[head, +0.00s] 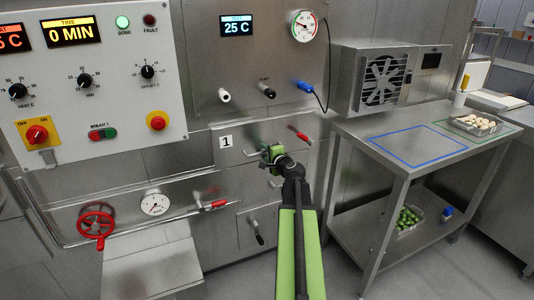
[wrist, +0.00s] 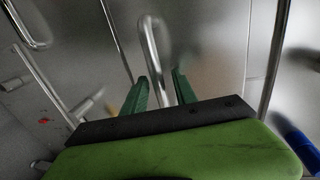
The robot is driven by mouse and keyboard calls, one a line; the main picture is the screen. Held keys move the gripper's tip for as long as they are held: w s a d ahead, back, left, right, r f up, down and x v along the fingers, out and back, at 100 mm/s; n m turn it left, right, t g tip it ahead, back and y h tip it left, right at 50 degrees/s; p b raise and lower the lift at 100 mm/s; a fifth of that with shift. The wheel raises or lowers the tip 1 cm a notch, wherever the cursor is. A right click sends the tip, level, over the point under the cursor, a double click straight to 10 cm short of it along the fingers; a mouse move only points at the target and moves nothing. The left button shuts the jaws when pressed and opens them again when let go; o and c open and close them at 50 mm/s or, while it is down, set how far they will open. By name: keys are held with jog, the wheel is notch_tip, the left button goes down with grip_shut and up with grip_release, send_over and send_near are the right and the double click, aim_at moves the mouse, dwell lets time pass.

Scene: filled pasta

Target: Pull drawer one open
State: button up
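Drawer one is the steel front marked with a "1" label (head: 226,142), below the 25 C display. Its front (head: 240,155) looks flush with the cabinet. My gripper (head: 271,152) is in front of the right part of this panel and hides its handle in the head view. In the wrist view a bent steel bar handle (wrist: 154,45) runs between the two green fingers of my gripper (wrist: 160,82). The fingers stand apart, with a gap on each side of the bar. I cannot tell whether either finger touches it.
A red-handled lever (head: 300,134) is just right of my gripper. A pipe with a gauge (head: 154,203) and red wheel (head: 96,225) runs at lower left. A steel table (head: 350,125) stands at right. Floor between cabinet and table is partly clear.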

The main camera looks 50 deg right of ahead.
jog(key=shift+s+d, duration=0.1)
jog(key=shift+d, duration=0.05)
grip_shut()
jog(key=shift+d, duration=0.15)
dwell(0.9)
